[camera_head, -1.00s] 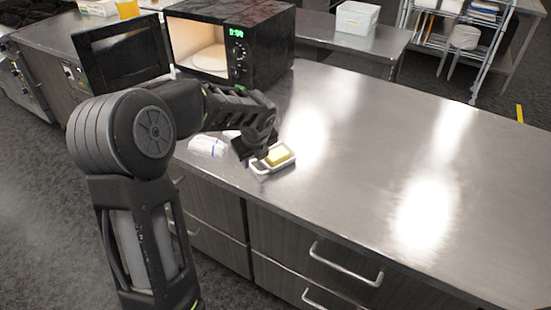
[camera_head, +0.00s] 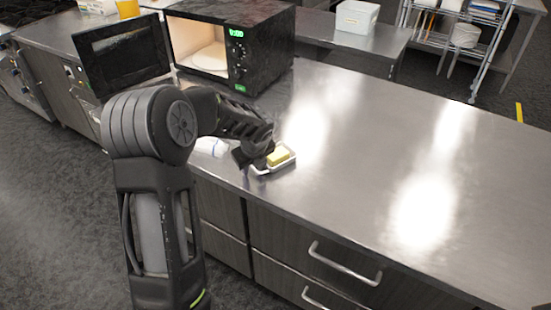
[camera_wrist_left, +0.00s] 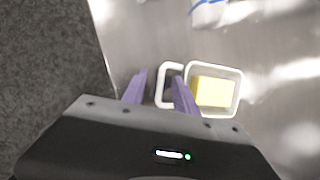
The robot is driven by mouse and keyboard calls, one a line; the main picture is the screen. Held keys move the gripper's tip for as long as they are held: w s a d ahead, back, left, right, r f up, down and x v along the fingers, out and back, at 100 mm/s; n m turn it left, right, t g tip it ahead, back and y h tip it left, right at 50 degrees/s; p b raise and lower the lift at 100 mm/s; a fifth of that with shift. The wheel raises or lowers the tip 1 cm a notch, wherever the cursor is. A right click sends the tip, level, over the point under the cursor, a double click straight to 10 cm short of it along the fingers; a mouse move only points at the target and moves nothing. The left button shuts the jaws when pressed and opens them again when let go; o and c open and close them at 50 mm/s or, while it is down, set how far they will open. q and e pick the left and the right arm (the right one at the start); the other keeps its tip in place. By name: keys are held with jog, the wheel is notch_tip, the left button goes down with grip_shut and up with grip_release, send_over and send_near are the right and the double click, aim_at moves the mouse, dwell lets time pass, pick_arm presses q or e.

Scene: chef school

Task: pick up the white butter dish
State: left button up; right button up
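The white butter dish (camera_head: 289,161) sits on the steel counter near its front edge, with a yellow block of butter (camera_head: 278,156) in it. In the left wrist view, the dish (camera_wrist_left: 239,92) lies right of the fingers, and its white loop handle (camera_wrist_left: 161,86) reaches left between them. My left gripper (camera_head: 258,164) is low over the dish's left end. In the wrist view its purple fingers (camera_wrist_left: 159,78) are apart, the right one overlapping the handle's inner end. Contact cannot be told. My right gripper is not in view.
A clear and white wrapped item (camera_head: 212,147) lies on the counter left of my gripper; it partly shows at the top of the wrist view. An open microwave (camera_head: 232,45) stands behind. The counter (camera_head: 370,140) right of the dish is clear.

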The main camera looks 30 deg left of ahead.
pick_arm(q)
jog(key=shift+c, duration=0.3)
grip_shut()
dwell(1.0)
